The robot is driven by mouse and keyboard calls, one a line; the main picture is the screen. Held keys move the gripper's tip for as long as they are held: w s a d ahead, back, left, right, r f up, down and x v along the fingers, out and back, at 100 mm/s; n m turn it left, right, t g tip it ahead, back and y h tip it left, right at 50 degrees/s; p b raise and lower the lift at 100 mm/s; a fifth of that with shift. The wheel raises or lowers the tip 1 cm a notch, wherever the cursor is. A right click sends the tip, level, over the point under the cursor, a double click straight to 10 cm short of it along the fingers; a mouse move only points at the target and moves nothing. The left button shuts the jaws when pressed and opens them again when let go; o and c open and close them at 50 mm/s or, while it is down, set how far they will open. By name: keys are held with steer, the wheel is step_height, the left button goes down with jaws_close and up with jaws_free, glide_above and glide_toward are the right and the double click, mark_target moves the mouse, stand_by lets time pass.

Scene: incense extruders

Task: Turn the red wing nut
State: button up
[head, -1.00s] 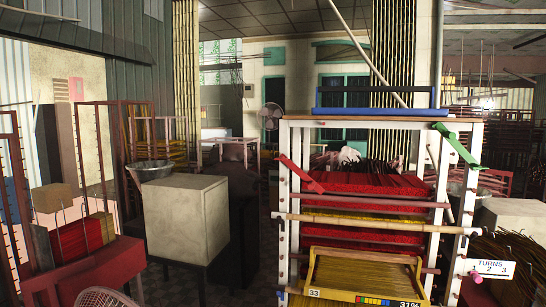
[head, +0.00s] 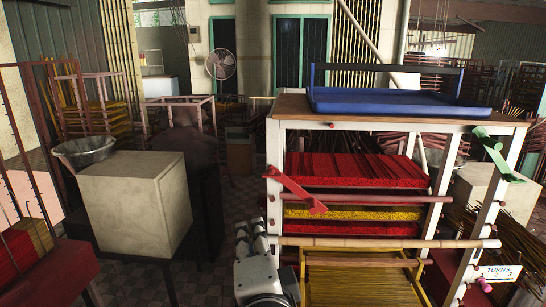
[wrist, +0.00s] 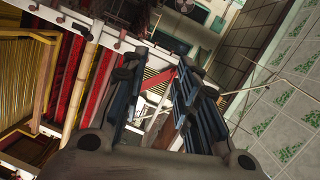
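The red wing nut (head: 298,191) sits on the left post of the white rack, its long arms slanting down to the right. A green wing nut (head: 496,154) is on the right post. My gripper (head: 251,232) is low at the left of the rack, below the red wing nut and apart from it, pointing up. In the wrist view my gripper (wrist: 157,70) has its two dark fingers spread with a gap between them. A red slanted part, seemingly the red wing nut (wrist: 163,82), shows through that gap, beyond the fingers.
The rack holds red and yellow incense bundles (head: 355,172) behind wooden bars, with a blue tray (head: 400,105) on top. A TURNS 1 2 3 sign (head: 498,272) hangs at the lower right. A pale block (head: 135,205) stands left; tiled floor lies between it and the rack.

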step_height(320, 180, up, 4)
steer(key=d+m+t+h+p, duration=0.1)
steer(key=m+t+h+p, duration=0.1)
steer(key=m+h, duration=0.15)
steer(key=m+p, duration=0.1)
steer(key=p, duration=0.2)
glide_toward(271, 177)
steer(key=w, duration=0.9)
steer(key=shift+w+d+r, duration=0.1)
steer(key=shift+w+d, duration=0.05)
steer(key=shift+c, duration=0.3)
jaws_close()
